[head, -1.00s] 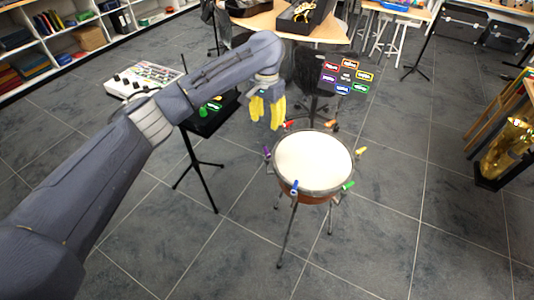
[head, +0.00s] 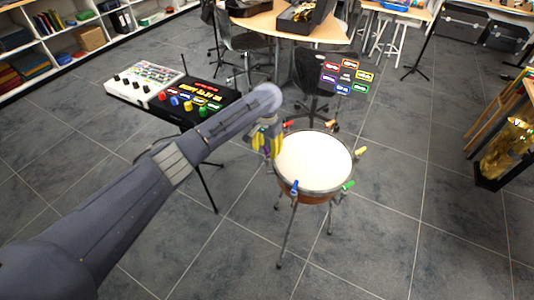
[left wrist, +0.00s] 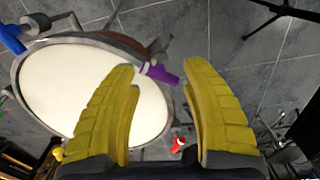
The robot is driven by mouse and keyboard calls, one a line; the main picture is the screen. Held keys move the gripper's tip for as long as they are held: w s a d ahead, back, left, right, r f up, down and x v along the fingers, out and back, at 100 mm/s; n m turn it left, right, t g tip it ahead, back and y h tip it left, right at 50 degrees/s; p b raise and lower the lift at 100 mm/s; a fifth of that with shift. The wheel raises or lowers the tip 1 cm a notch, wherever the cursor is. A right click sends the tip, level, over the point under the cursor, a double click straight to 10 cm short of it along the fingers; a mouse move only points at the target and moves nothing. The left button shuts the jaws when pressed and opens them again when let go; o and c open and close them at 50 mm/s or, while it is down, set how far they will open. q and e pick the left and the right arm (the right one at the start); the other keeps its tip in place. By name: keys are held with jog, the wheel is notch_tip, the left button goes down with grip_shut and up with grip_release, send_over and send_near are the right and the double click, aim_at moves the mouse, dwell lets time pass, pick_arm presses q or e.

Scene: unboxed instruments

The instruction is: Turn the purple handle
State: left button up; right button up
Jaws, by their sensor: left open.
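The drum (head: 313,162) has a pale round head and stands on thin metal legs, with coloured handles around its rim. The purple handle (left wrist: 161,73) shows in the left wrist view at the drum's rim, between my two yellow fingertips, with a gap to the right finger. In the head view it is largely hidden by my left gripper (head: 268,142). That gripper is open and empty, pointing down at the drum's left side. It also shows in the left wrist view (left wrist: 162,70). The right gripper is not in view.
Other handles on the rim are red (head: 289,124), orange (head: 330,124), yellow (head: 361,151), green (head: 348,185) and blue (head: 294,187). A black console (head: 195,99) and a white mixer (head: 145,82) stand behind my arm. A panel with coloured labels (head: 346,78) stands behind the drum.

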pick_arm(q)
jog(key=shift+f, duration=1.3)
jog(key=shift+c, duration=0.6)
grip_shut()
